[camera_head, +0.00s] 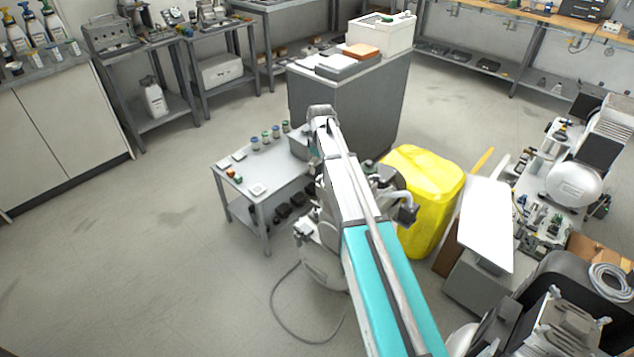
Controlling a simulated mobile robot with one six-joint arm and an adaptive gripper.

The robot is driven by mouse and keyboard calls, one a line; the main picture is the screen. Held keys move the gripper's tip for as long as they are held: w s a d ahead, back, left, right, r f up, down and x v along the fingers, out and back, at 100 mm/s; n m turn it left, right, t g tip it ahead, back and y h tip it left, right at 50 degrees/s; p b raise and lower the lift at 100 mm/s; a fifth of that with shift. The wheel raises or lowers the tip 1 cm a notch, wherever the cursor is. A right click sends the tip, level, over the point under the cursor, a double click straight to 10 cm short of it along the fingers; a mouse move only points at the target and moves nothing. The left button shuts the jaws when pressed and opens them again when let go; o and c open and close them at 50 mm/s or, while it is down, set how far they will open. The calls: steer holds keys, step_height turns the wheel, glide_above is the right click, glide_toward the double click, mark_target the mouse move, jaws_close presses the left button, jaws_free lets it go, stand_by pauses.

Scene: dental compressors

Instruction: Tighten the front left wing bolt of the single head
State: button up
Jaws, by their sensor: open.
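A compressor with a pale tank (318,262) stands on the floor mid-picture, mostly hidden behind my arm. Dark and white fittings (390,188) show on the right side of my arm and may belong to it. I cannot tell for sure that it is the single head one. Its wing bolts, including the front left one, cannot be made out. My arm runs from the bottom right up to a grey joint near the small table. My gripper is not visible; it is hidden behind the arm or out of view.
A small grey table (262,202) with little jars stands left of my arm. A yellow covered bin (428,182), a white panel (487,225) and another compressor with a white tank (574,184) stand to the right. A grey cabinet (350,100) stands behind. The left floor is clear.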

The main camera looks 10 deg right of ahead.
mark_target(320, 177)
steer(key=shift+f+b, duration=2.25)
steer(key=shift+f, duration=0.3)
